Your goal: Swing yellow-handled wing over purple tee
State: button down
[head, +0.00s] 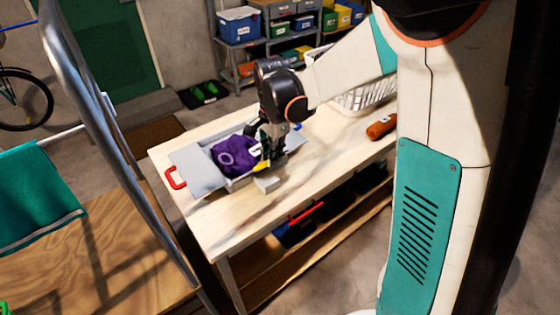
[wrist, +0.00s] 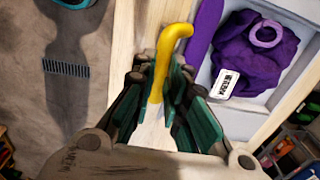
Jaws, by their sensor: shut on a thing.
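The purple tee (head: 235,157) lies bunched in a shallow grey tray on the workbench, with a ring print and a white tag; it also shows in the wrist view (wrist: 252,58). A flat grey wing with a red handle (head: 174,178) lies spread out on the tray's left side. My gripper (head: 266,160) is at the tray's right side, pointing down. In the wrist view its fingers (wrist: 165,100) are closed around the yellow handle (wrist: 168,50), beside the tee and not over it. The yellow-handled wing itself is largely hidden by my gripper.
A pale block (head: 267,184) sits near my gripper on the bench (head: 225,222). An orange bottle (head: 381,127) and a white basket (head: 368,97) are farther right. A metal rail (head: 90,95) stands left of the bench.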

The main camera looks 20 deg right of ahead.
jog(key=w, duration=0.3)
jog(key=w+a, duration=0.1)
jog(key=shift+w+r+p, duration=0.15)
jog(key=shift+r+p, duration=0.1)
jog(key=shift+p, duration=0.05)
jog(key=w+a+f+g, duration=0.2)
jog(key=w+a, duration=0.2)
jog(key=w, duration=0.7)
jog(key=shift+a+g+h+p, duration=0.15)
jog(key=shift+g+h+p, duration=0.15)
jog(key=shift+g+h, duration=0.1)
jog(key=shift+w, duration=0.1)
jog(key=c, duration=1.8)
grip_release()
jog(key=shift+c, duration=0.2)
